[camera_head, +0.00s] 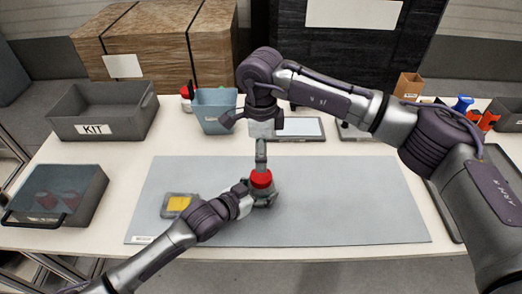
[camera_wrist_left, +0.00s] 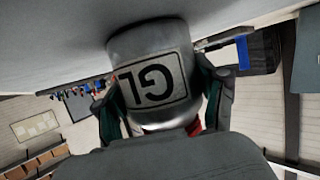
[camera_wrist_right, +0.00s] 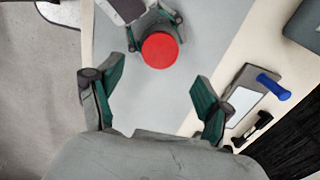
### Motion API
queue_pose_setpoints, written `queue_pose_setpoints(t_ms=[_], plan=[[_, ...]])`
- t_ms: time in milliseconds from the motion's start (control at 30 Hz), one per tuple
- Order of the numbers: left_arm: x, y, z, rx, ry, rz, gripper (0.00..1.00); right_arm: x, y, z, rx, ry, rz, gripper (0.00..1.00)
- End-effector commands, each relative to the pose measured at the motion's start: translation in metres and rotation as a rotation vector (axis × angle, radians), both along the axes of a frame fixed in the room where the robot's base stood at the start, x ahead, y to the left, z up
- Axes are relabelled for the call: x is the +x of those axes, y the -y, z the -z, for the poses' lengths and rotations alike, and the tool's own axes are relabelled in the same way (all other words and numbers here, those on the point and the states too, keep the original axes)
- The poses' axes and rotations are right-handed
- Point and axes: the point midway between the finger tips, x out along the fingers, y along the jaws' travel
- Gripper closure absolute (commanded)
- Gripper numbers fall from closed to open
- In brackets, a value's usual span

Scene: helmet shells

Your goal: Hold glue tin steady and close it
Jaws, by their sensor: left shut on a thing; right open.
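The glue tin (camera_wrist_left: 152,75) is a grey metal can with "GL" lettering visible in the left wrist view. It stands upright on the grey mat (camera_head: 340,200). A red lid (camera_head: 262,179) sits at its top; I cannot tell whether it is fully seated. It shows as a red disc in the right wrist view (camera_wrist_right: 160,50). My left gripper (camera_head: 262,197) is shut around the tin's sides, one finger on each side. My right gripper (camera_head: 261,160) points down above the lid, open and empty. Its fingers (camera_wrist_right: 153,85) are apart from the lid.
A grey tray with a yellow insert (camera_head: 179,204) lies left on the mat. A KIT bin (camera_head: 103,112), a dark lidded box (camera_head: 55,195) and a blue bin (camera_head: 215,111) stand left and behind. Coloured tools (camera_head: 463,104) are at back right. The mat's right half is clear.

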Motion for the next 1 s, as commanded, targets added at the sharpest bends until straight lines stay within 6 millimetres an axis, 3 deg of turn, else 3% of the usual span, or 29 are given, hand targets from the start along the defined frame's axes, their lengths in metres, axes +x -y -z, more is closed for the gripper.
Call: queue_pose_setpoints(t_ms=[333, 733, 1000], plan=[[0.0, 0.0, 0.0, 0.0, 0.0, 0.0, 1.0, 0.0, 0.0, 0.006, 0.0, -0.002, 0.002, 0.21], [0.0, 0.0, 0.0, 0.0, 0.0, 0.0, 1.0, -0.001, 0.0, 0.063, 0.002, -0.003, 0.003, 0.21], [0.0, 0.0, 0.0, 0.0, 0.0, 0.0, 1.0, 0.0, 0.0, 0.08, 0.003, -0.001, 0.003, 0.21]])
